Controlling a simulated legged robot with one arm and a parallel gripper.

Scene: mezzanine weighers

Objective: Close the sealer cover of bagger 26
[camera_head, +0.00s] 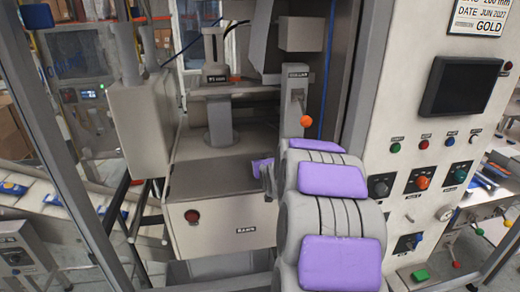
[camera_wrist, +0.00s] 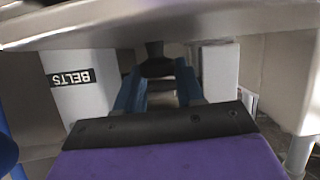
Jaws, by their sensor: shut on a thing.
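In the wrist view my gripper (camera_wrist: 157,72) has its two blue fingers closed on a dark knob-like handle (camera_wrist: 154,48). The handle meets the underside of a pale grey panel (camera_wrist: 230,22) that spans the top of the view. This panel looks like the sealer cover, but its full shape and angle cannot be told. In the head view my purple-padded arm reaches into the bagger's open frame.
An orange-knobbed lever (camera_head: 306,121) labelled COLLAR stands just above my arm. A control panel with a dark screen (camera_head: 466,87), buttons and knobs is on the right. A frame post (camera_head: 62,140) stands on the left.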

